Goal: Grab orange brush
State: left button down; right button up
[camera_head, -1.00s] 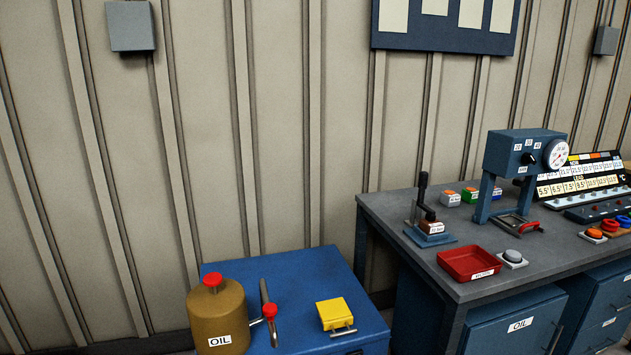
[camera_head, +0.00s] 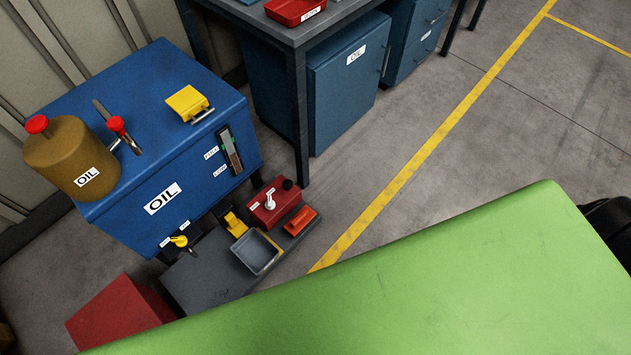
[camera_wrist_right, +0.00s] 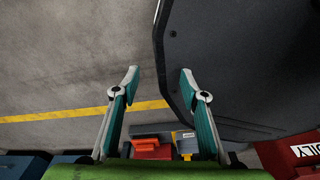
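A small orange object (camera_head: 300,221), which looks like the orange brush, lies at the right end of a low dark grey platform (camera_head: 205,272) on the floor in the head view. Its bristles cannot be made out. My right gripper (camera_wrist_right: 159,78) is open and empty in the right wrist view. Beyond its fingers, low in the picture, is an orange-red item (camera_wrist_right: 152,149); I cannot tell whether this is the brush. Neither gripper shows in the head view.
Beside the orange object are a red box (camera_head: 262,211), a grey tray (camera_head: 255,253) and a yellow item (camera_head: 235,224). A blue oil cabinet (camera_head: 205,150) stands behind, and a red bin (camera_head: 118,316) at lower left. Floor right of the yellow line (camera_head: 420,155) is clear.

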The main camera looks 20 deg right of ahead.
aim_at(304, 217)
jog(key=z, duration=0.45)
jog(key=u, duration=0.55)
jog(key=i+l+u, duration=0.1)
jog(key=l+u, duration=0.35)
jog(key=l, duration=0.15)
jog(key=l+u, duration=0.45)
jog(key=l, duration=0.2)
jog(key=l+u, duration=0.45)
jog(key=l, duration=0.15)
jog(key=k, duration=0.05)
